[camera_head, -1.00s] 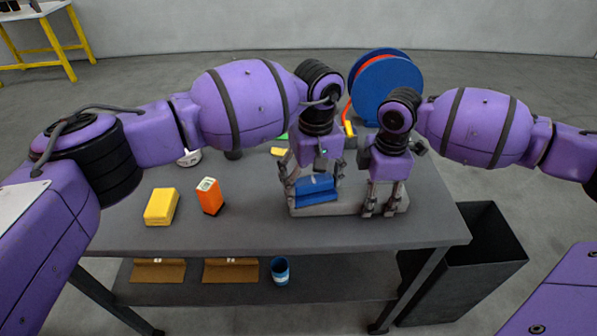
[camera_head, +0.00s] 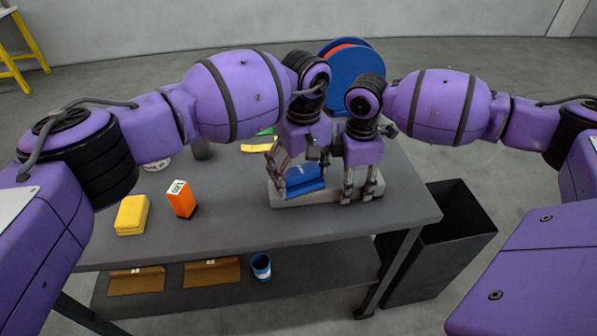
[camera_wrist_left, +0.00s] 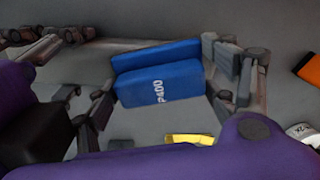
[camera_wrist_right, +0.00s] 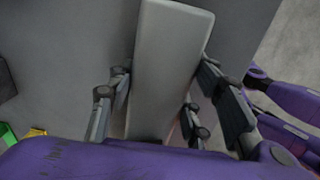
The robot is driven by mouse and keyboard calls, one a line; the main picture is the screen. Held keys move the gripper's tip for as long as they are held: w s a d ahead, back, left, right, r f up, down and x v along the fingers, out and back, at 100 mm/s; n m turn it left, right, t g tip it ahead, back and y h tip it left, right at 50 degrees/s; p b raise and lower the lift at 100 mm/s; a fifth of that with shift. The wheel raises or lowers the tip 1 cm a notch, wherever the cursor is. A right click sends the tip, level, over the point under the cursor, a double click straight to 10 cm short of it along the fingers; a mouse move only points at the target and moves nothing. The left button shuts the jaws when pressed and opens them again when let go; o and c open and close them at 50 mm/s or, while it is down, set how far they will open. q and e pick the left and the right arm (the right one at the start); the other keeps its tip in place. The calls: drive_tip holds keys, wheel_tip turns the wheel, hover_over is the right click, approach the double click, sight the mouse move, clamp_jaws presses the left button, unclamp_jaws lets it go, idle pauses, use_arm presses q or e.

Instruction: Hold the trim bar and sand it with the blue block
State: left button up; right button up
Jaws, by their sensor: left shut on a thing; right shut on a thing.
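The grey trim bar (camera_head: 333,193) lies on the table; its long flat face fills the middle of the right wrist view (camera_wrist_right: 170,70). My right gripper (camera_head: 361,196) is shut on the bar near its right end, one finger on each side. The blue block (camera_head: 303,181) sits on the left part of the bar. My left gripper (camera_head: 292,188) is shut on the block; the left wrist view shows the block, marked P400 (camera_wrist_left: 160,83), between its fingers. Where the block meets the bar is partly hidden by the gripper.
A yellow block (camera_head: 131,216) and an orange box (camera_head: 181,199) stand on the table (camera_head: 235,225) to the left. A blue and red reel (camera_head: 355,65) stands behind my grippers. A black bin (camera_head: 440,245) is at the right. A blue cup (camera_head: 261,267) is on the shelf below.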

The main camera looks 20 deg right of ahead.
sight(271, 190)
use_arm(q)
drive_tip(key=shift+a+r+h, duration=0.3)
drive_tip(key=shift+a, duration=0.55)
drive_tip(key=shift+w+a+f, duration=0.1)
drive_tip(key=shift+w+a, duration=0.1)
drive_tip(key=shift+a, duration=0.65)
drive_tip(key=shift+w+a+f, duration=0.1)
drive_tip(key=shift+w+a, duration=0.1)
drive_tip(key=shift+a, duration=0.65)
drive_tip(key=shift+w+a+f, duration=0.1)
drive_tip(key=shift+w+a, duration=0.1)
drive_tip(key=shift+a, duration=0.65)
drive_tip(key=shift+r, duration=3)
wheel_tip(271, 190, up, 3)
drive_tip(key=shift+f, duration=0.1)
